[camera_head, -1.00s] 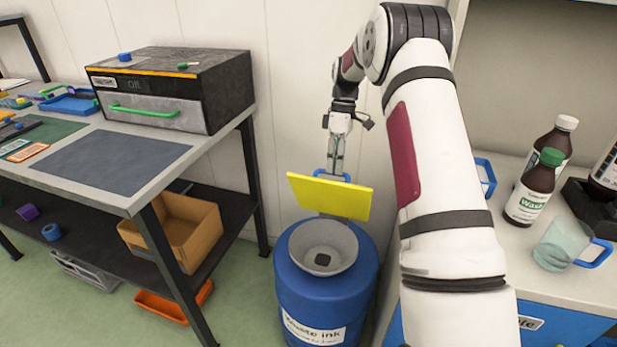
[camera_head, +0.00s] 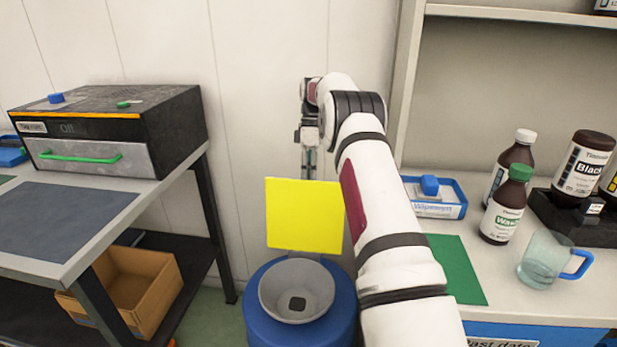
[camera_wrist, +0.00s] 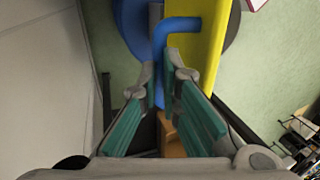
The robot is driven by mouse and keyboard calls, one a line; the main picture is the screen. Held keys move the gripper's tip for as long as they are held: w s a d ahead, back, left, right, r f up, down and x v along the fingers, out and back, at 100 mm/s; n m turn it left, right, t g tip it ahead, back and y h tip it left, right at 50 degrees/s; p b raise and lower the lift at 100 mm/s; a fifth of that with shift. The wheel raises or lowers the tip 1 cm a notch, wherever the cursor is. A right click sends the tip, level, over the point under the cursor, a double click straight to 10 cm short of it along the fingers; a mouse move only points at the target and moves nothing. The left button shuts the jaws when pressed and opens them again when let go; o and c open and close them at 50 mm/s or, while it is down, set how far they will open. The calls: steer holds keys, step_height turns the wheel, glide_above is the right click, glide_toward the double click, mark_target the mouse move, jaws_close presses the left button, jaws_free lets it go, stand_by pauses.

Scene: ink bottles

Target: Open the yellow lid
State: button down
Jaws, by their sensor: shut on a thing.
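The yellow lid (camera_head: 304,214) stands about upright at the back of the blue waste ink drum (camera_head: 262,325). The grey funnel (camera_head: 297,290) in the drum's top is uncovered. My gripper (camera_head: 309,168) is behind the lid's upper edge in the head view, and the lid partly hides the fingertips. In the wrist view my gripper (camera_wrist: 166,80) is shut on the blue handle (camera_wrist: 178,25), which is fixed to the lid. The yellow lid (camera_wrist: 205,45) shows there at the right of the handle.
A bench with a black drawer box (camera_head: 110,125) stands left of the drum. A counter on the right holds brown bottles (camera_head: 503,210), a clear jug (camera_head: 543,258) and a blue tray (camera_head: 435,197). The wall is close behind my gripper.

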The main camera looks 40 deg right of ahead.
steer(key=shift+d+f, duration=0.15)
steer(key=shift+f, duration=0.55)
steer(key=shift+d+f, duration=0.15)
steer(key=shift+f, duration=0.55)
steer(key=c, duration=1.8)
jaws_free()
steer(key=shift+f, duration=0.1)
steer(key=shift+o, duration=0.7)
steer(key=shift+w+d+f, duration=0.1)
steer(key=shift+w+f, duration=0.05)
steer(key=shift+w, duration=0.1)
steer(key=shift+r, duration=0.3)
steer(key=shift+r, duration=0.2)
step_height(320, 180, up, 10)
steer(key=shift+f, duration=0.2)
